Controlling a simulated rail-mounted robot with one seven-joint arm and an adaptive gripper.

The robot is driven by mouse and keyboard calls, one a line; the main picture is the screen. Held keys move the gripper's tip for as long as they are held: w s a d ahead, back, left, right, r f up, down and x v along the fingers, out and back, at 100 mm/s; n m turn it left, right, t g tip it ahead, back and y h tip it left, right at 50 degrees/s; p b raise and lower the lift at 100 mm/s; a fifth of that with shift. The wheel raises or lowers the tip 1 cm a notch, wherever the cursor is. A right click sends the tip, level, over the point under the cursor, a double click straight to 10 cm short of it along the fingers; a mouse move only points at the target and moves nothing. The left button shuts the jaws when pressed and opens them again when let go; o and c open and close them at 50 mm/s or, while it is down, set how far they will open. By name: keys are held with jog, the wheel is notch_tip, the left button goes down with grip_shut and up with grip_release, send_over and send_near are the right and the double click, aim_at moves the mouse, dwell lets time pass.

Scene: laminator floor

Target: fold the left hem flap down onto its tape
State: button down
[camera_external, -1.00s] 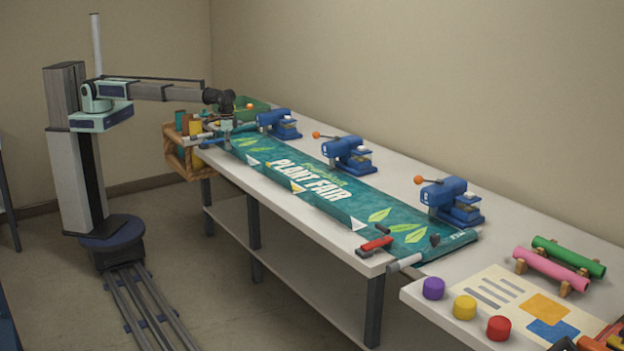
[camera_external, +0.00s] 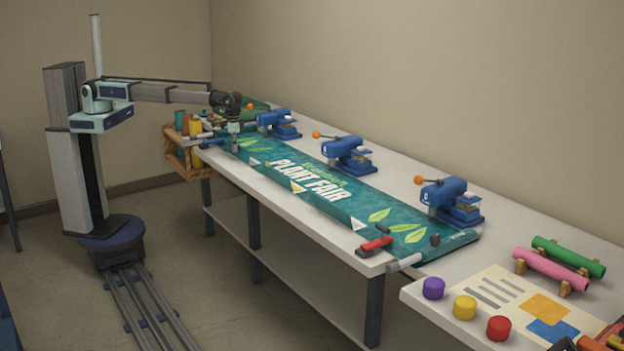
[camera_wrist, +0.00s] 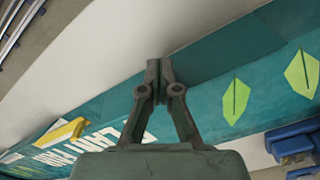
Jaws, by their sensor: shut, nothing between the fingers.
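The teal PLANT FAIR banner (camera_external: 330,165) lies along the bench, its printed side up. My gripper (camera_external: 234,146) is over its far left end in the external view. In the wrist view my gripper (camera_wrist: 159,68) is shut and empty, its fingertips at the banner's hem edge. A darker teal strip (camera_wrist: 228,52), which looks like the left hem flap, runs along the edge from the fingertips to the right. No tape shows beside it. I cannot tell whether it touches the fingers or lies fully flat. A yellow patch (camera_wrist: 62,131) shows farther along the hem.
Several blue presses with orange knobs, one of them in the middle (camera_external: 348,155), stand along the banner's back edge. A red-handled clamp (camera_external: 377,244) sits at its near right corner. A wooden crate (camera_external: 185,160) of rolls is at the bench's left end.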

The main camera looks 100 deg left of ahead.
jog(key=shift+w+a, duration=0.95)
jog(key=shift+w+a+f, duration=0.6)
jog(key=shift+w+a, duration=0.25)
jog(key=shift+a, duration=0.05)
jog(key=shift+f+b, duration=0.6)
jog(key=shift+f, duration=0.55)
jog(key=shift+r, duration=0.1)
notch_tip(320, 180, up, 8)
jog(key=p, duration=0.3)
dwell(0.3)
